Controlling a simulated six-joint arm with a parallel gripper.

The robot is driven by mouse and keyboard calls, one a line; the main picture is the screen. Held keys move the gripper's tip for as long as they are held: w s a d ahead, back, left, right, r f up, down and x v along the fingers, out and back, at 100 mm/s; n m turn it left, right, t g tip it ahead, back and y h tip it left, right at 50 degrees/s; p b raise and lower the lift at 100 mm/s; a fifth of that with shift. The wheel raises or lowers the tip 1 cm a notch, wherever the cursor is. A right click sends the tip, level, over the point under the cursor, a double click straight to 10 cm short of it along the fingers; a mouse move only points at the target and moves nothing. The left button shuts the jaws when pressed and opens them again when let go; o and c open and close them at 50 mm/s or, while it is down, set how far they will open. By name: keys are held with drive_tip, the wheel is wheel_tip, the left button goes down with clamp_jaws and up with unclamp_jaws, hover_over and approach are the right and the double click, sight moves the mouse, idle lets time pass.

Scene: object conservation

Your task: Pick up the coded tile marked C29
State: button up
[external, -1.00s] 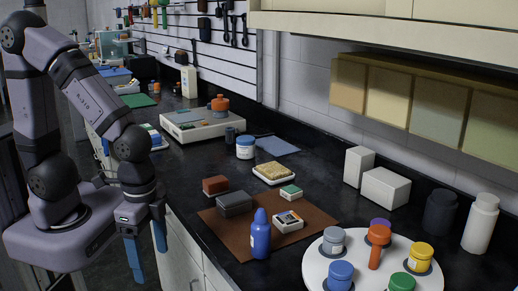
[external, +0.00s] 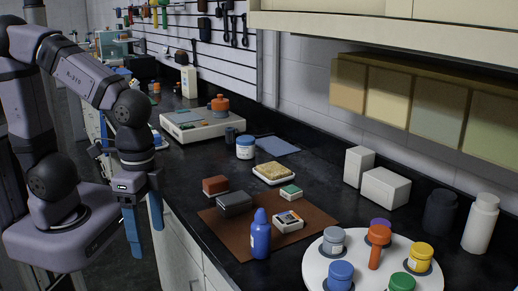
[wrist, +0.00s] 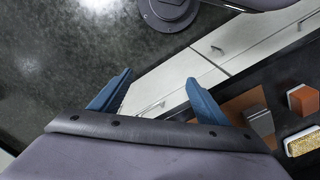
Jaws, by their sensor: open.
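No marking C29 is readable in either view. A white block with a dark, patterned top face (external: 288,222) lies on the brown mat (external: 240,244), its print too small to read. A small white block with a green top (external: 290,193) lies behind it. My gripper (external: 144,225) is open and empty, its blue fingers pointing down in front of the counter's edge, left of the mat. In the wrist view my gripper (wrist: 157,80) has its fingers spread over the floor and cabinet fronts, with nothing between them.
A dark grey block (external: 234,204), a reddish-brown block (external: 215,186) and a blue bottle (external: 261,236) stand on or at the mat. A sponge-like block in a white tray (external: 273,173) lies behind. A round white tray (external: 312,270) with several jars is at right.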

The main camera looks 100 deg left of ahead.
drive_tip(key=w+a+n+t+h+b, duration=0.1)
drive_tip(key=w+a+n+h+b, duration=0.3)
drive_tip(key=w+n, duration=0.45)
drive_tip(key=w+a+n+t+h+b, duration=0.1)
drive_tip(key=w+a+n+h, duration=0.2)
drive_tip(key=w+a+n, duration=0.5)
drive_tip(key=w+a+n+t+h+b, duration=0.2)
drive_tip(key=a+n+t, duration=0.15)
drive_tip(key=a, duration=0.55)
drive_tip(key=w+a+n+t+h+b, duration=0.1)
drive_tip(key=a+n+t+b, duration=0.3)
drive_tip(key=a, duration=0.6)
drive_tip(key=n+p, duration=0.1)
drive_tip(key=p, duration=0.1)
approach(289, 219)
drive_tip(key=shift+w+d+r+g, duration=0.2)
drive_tip(key=shift+w+r+g, duration=0.25)
drive_tip(key=shift+r, duration=0.05)
drive_tip(key=shift+f, duration=0.35)
drive_tip(key=shift+p+x, duration=1.15)
drive_tip(key=shift+x, duration=2.5)
drive_tip(key=shift+f, duration=0.1)
drive_tip(key=shift+c, duration=0.6)
